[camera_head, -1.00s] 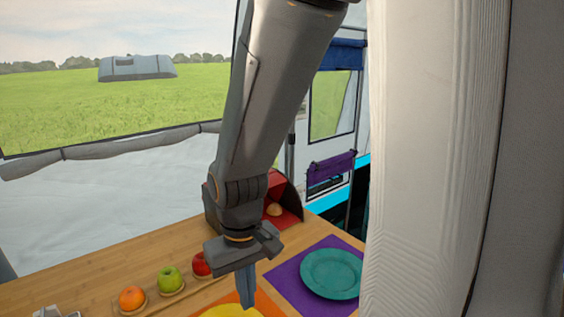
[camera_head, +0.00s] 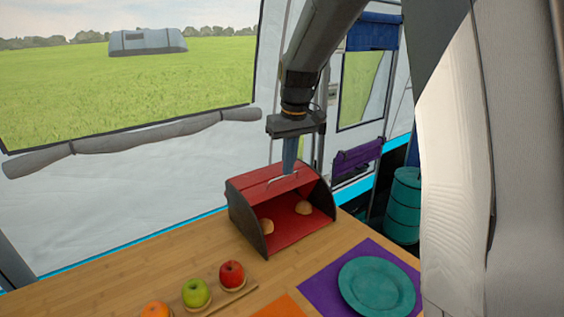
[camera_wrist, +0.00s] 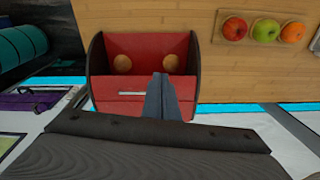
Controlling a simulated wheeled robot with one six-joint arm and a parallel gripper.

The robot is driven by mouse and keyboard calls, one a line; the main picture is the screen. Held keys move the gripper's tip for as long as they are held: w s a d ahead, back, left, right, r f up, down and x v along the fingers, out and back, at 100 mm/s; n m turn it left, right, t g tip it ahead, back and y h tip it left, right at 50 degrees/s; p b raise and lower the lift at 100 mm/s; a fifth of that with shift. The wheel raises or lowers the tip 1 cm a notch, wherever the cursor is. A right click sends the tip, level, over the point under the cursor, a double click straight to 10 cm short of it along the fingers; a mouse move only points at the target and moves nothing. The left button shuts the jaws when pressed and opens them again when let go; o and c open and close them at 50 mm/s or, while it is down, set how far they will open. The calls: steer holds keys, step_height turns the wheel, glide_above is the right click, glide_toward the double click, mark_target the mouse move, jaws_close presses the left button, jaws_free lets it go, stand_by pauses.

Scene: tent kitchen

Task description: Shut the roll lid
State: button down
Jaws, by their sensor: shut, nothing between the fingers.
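The red bread box with dark side walls (camera_head: 234,209) stands at the back of the wooden table, and its front is open. Its red roll lid (camera_head: 262,184) is rolled up at the top and has a pale bar handle. Two bread rolls (camera_head: 303,208) lie inside. In the wrist view the lid (camera_wrist: 105,104) and its handle show left of my fingers. My gripper (camera_head: 289,171) is shut and empty, pointing down at the top of the box by the handle. In the wrist view my gripper (camera_wrist: 162,80) overlaps the box; I cannot tell whether it touches the lid.
A red apple (camera_head: 231,274), a green apple (camera_head: 196,292) and an orange (camera_head: 156,310) sit on a wooden holder in front of the box. A teal plate (camera_head: 376,288) lies on a purple mat (camera_head: 318,293) at right. The table left of the box is clear.

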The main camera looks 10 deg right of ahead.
step_height(320, 180, up, 6)
steer(key=n+p, duration=0.1)
glide_above(282, 184)
steer(key=w, duration=0.2)
steer(key=shift+n+t, duration=0.3)
steer(key=shift+t, duration=0.1)
steer(key=f, duration=0.3)
steer(key=w+a+f+p, duration=0.1)
steer(key=f, duration=0.2)
steer(key=f+p, duration=0.1)
steer(key=f, duration=0.2)
steer(key=shift+w+a, duration=0.15)
steer(key=shift+a, duration=0.05)
steer(key=shift+s+d+f+p, duration=0.3)
steer(key=shift+s+f+p, duration=0.1)
steer(key=shift+s, duration=0.2)
steer(key=shift+s+d+f+p, duration=0.3)
steer(key=shift+s+f, duration=0.1)
steer(key=shift+s, duration=0.2)
steer(key=shift+s+d+f, duration=0.1)
steer(key=shift+s+f, duration=0.3)
